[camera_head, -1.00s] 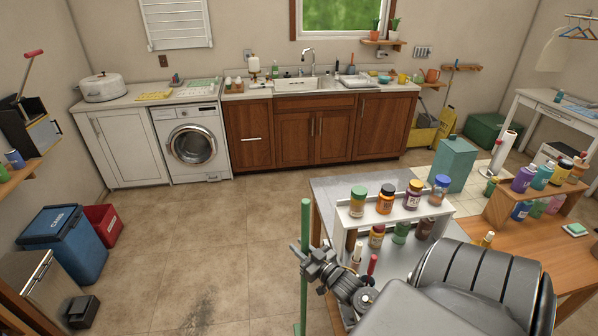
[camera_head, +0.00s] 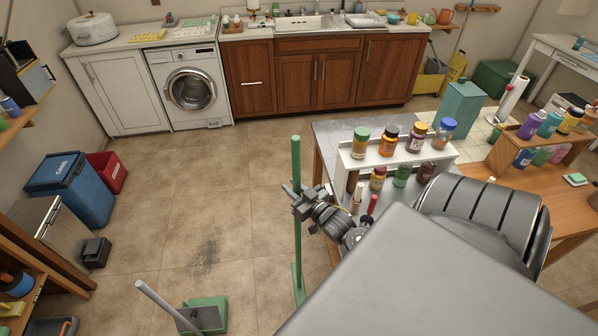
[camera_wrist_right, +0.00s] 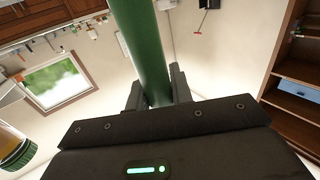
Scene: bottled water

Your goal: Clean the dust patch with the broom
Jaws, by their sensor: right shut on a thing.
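The broom has a green handle (camera_head: 296,190) that stands nearly upright on the floor, with a green foot (camera_head: 299,285) at its lower end. My right gripper (camera_head: 299,197) is shut on the upper part of this handle. In the right wrist view the green handle (camera_wrist_right: 143,50) passes between the two dark fingers (camera_wrist_right: 155,95). The dust patch (camera_head: 207,250) is a dark, speckled smudge on the tan floor, to the left of the broom and apart from it. My left gripper is not in view.
A green dustpan (camera_head: 206,313) with a grey stick lies at the bottom, below the dust patch. A workbench (camera_head: 325,135) with a white bottle rack stands close right of the broom. Blue (camera_head: 75,190) and red bins stand at left. The floor around the dust is clear.

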